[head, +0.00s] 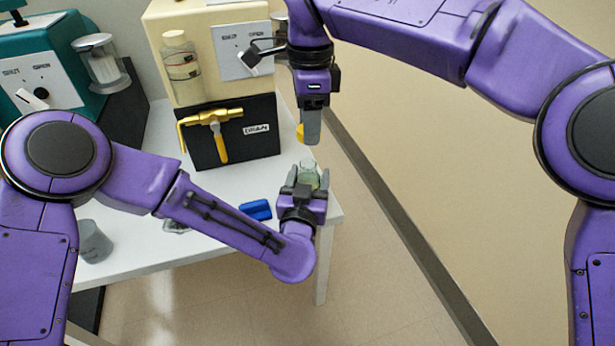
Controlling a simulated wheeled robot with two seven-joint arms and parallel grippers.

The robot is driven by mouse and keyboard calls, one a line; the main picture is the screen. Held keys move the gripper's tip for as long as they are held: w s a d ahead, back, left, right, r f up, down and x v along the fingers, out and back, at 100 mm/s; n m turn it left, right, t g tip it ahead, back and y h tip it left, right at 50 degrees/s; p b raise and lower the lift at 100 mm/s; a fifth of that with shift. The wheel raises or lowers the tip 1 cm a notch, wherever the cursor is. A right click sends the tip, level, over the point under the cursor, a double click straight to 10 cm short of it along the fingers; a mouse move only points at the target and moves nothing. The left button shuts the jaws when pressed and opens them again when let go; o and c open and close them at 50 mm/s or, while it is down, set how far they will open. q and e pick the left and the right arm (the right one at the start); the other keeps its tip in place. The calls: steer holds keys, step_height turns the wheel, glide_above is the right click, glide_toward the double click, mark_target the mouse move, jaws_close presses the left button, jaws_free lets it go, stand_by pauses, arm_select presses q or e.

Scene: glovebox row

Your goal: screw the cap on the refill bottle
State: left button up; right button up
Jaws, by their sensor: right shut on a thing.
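The refill bottle (309,172) is small, pale green and see-through. It stands upright between the fingers of my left gripper (307,182), near the table's right corner. The fingers lie against both sides of it and hide its lower part. My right gripper (308,138) points straight down just above the bottle. It is shut on the yellow cap (299,132), of which only a small edge shows at the left of the fingers. A gap shows between the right fingertips and the bottle's top.
A cream machine (212,32) with a black drain base (265,142) and yellow valve (212,117) stands behind. A blue block (256,210) and a grey cup (95,243) are on the white table (150,255). Open floor lies to the right.

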glide_toward(308, 181)
steer(key=shift+w+d+f, duration=0.1)
steer(key=shift+w+f, duration=0.85)
steer(key=shift+w, duration=0.15)
steer(key=shift+f, duration=0.9)
steer(key=shift+f, duration=0.5)
